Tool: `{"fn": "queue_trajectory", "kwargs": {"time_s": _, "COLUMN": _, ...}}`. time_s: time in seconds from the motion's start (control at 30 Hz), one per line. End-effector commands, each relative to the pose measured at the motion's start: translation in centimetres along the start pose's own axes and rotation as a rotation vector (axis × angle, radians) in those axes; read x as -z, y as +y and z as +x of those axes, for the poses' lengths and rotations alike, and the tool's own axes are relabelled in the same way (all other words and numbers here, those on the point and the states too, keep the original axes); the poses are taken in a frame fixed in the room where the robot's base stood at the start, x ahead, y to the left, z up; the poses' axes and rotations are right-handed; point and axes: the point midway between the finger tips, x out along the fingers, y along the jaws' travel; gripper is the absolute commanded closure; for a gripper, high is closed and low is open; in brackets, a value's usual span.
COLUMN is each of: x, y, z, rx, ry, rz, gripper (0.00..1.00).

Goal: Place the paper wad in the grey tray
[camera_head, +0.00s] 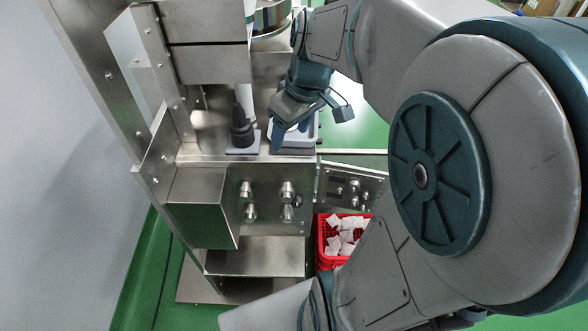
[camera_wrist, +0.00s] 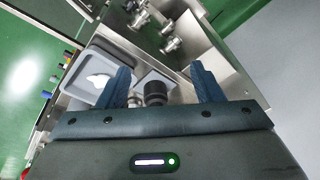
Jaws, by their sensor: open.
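The grey tray (camera_wrist: 82,93) shows at the left of the wrist view, beside my left finger. A white, irregular piece that looks like the paper wad (camera_wrist: 98,79) lies inside it. My gripper (camera_wrist: 162,82) is open, with nothing held between its two blue fingers. In the head view my gripper (camera_head: 284,133) is over the metal ledge, at the left part of the grey tray (camera_head: 307,141). It hides much of the tray there, and I cannot make out the wad in that view.
A black knobbed post (camera_head: 239,130) on a grey plate stands left of my gripper; it also shows between the fingers in the wrist view (camera_wrist: 155,93). A red crate (camera_head: 327,261) of white teabags stands below right. The machine's steel wall (camera_head: 160,85) rises at left.

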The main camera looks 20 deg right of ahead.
Motion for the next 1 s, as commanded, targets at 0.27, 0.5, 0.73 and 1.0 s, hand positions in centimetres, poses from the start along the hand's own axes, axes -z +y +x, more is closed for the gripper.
{"fn": "queue_trajectory", "kwargs": {"time_s": 0.27, "x": -5.2, "y": -5.2, "z": 0.1, "rx": -0.127, "ry": 0.036, "rz": 0.264, "gripper": 0.40}}
{"fn": "queue_trajectory", "kwargs": {"time_s": 0.5, "x": -7.3, "y": -6.6, "z": 0.6, "rx": -0.168, "ry": 0.072, "rz": 0.383, "gripper": 0.40}}
{"fn": "queue_trajectory", "kwargs": {"time_s": 0.73, "x": -7.4, "y": -6.6, "z": 0.6, "rx": -0.171, "ry": 0.076, "rz": 0.395, "gripper": 0.40}}
{"fn": "queue_trajectory", "kwargs": {"time_s": 1.0, "x": -7.4, "y": -6.6, "z": 0.6, "rx": -0.170, "ry": 0.075, "rz": 0.394, "gripper": 0.57}}
